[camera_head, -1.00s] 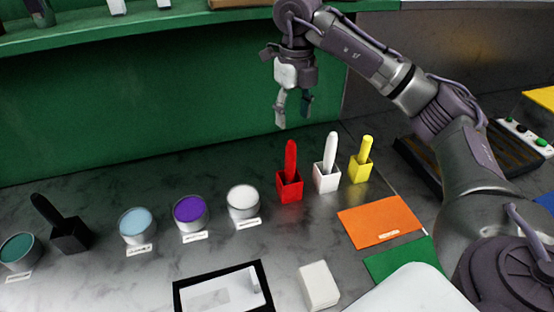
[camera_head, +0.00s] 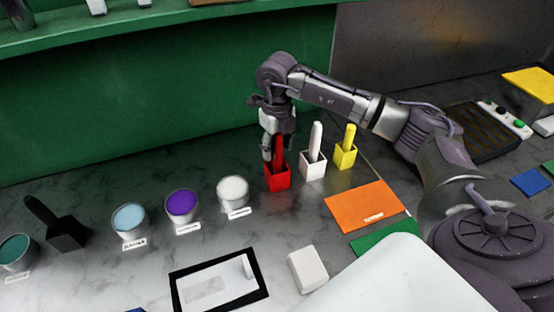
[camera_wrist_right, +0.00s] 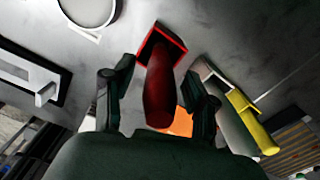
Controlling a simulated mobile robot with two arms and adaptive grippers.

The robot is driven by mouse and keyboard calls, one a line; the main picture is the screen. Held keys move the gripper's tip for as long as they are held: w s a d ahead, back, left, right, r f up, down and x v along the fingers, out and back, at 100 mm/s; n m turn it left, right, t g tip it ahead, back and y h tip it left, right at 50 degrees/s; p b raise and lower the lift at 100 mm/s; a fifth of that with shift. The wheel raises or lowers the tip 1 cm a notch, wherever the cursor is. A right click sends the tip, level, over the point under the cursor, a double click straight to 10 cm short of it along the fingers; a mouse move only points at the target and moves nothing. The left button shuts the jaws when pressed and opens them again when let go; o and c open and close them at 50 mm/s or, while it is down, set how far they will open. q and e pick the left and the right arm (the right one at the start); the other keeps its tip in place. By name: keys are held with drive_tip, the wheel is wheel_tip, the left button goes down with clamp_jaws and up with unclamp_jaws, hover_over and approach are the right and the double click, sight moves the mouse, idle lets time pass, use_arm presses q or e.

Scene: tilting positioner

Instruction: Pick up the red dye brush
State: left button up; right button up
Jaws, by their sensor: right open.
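The red dye brush (camera_head: 278,150) stands upright in a small red square holder (camera_head: 277,181) on the grey marbled counter. It also shows in the right wrist view (camera_wrist_right: 159,88), its handle pointing toward the camera. My right gripper (camera_head: 272,155) is open, with its fingers lowered around the upper handle. In the right wrist view my right gripper (camera_wrist_right: 158,112) has one finger on each side of the handle, with a gap visible on the left. My left gripper is not in view.
A white brush (camera_head: 316,137) and a yellow brush (camera_head: 349,134) stand in holders just right of the red one. A cup of white dye (camera_head: 233,190) is close on the left. A green wall (camera_head: 150,115) rises behind. An orange sheet (camera_head: 364,206) lies in front right.

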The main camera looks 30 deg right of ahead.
drive_tip(key=shift+f, duration=0.3)
clamp_jaws()
drive_tip(key=shift+r, duration=0.15)
